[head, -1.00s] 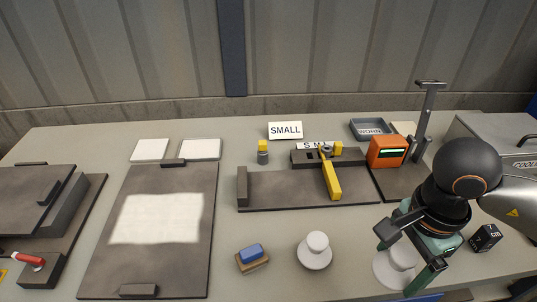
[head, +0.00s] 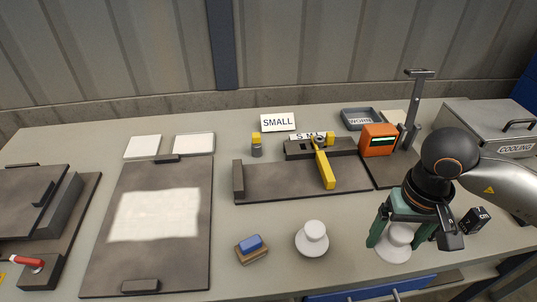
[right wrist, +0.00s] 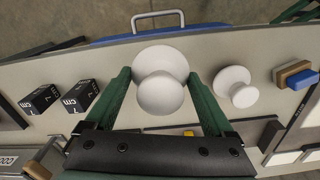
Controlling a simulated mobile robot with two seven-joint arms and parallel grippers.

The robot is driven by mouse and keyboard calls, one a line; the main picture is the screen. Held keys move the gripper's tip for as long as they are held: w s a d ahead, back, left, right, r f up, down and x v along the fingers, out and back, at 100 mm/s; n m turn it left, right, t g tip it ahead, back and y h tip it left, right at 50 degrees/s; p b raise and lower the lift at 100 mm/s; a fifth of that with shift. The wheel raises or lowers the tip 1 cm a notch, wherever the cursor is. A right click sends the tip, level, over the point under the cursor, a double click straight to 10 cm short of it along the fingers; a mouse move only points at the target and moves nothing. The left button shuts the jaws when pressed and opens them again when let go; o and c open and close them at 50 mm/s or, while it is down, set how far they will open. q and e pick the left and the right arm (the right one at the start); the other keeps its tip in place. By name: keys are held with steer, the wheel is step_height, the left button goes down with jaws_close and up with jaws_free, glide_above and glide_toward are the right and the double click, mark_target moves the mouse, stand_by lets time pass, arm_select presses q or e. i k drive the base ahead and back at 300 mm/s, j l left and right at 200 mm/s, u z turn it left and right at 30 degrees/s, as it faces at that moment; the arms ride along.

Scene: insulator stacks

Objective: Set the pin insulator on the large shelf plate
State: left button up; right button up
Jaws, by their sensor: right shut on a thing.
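My right gripper (head: 401,238) is shut on a white insulator (head: 398,236) at the front right of the table. A green finger stands on each side of it. In the right wrist view the insulator (right wrist: 160,92) is upright between the fingers (right wrist: 158,75). I cannot tell whether its base is clear of the table. A second white insulator (head: 312,240) stands free to its left and also shows in the right wrist view (right wrist: 235,85). A large dark plate (head: 190,255) with a bright patch lies left of centre. My left gripper is out of view.
A blue sponge-like block (head: 250,243) lies left of the free insulator. Behind are a dark base with a yellow lever (head: 325,170), a SMALL sign (head: 278,122), an orange meter (head: 378,140) and a grey WORN tray (head: 361,118). A black cm cube (head: 474,220) stands right of my gripper.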

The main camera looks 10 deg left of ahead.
mark_target(161, 194)
steer(key=j+u, duration=0.55)
steer(key=i+j+u, duration=0.4)
steer(key=k+j, duration=0.05)
steer(key=k, duration=0.05)
